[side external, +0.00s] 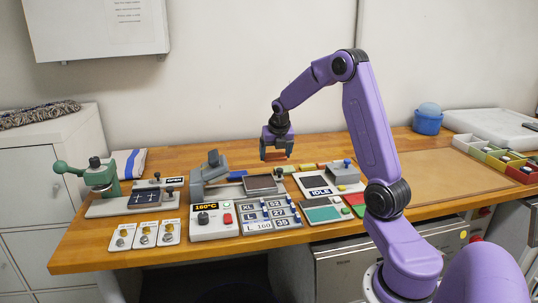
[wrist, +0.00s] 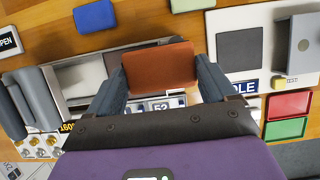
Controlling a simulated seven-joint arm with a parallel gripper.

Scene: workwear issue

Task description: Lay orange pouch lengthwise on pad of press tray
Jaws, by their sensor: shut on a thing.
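My gripper (side external: 277,151) is shut on the orange pouch (wrist: 158,68) and holds it above the bench, apart from the surface below. In the wrist view the pouch spans between the two fingers (wrist: 158,88); in the side view only a thin orange strip (side external: 275,156) shows. The heat press (side external: 208,172), with a 160°C display, stands below and left of my gripper in the side view. Its press tray has a dark pad (side external: 260,183). In the wrist view, the pouch hides part of that pad (wrist: 115,62).
An IDLE unit (side external: 318,188) with a dark plate stands right of the press. A blue pouch (side external: 237,174) and a green pouch (side external: 287,169) lie behind the tray. A size board (side external: 270,214) is in front. The brown mat (side external: 440,175) at right is clear.

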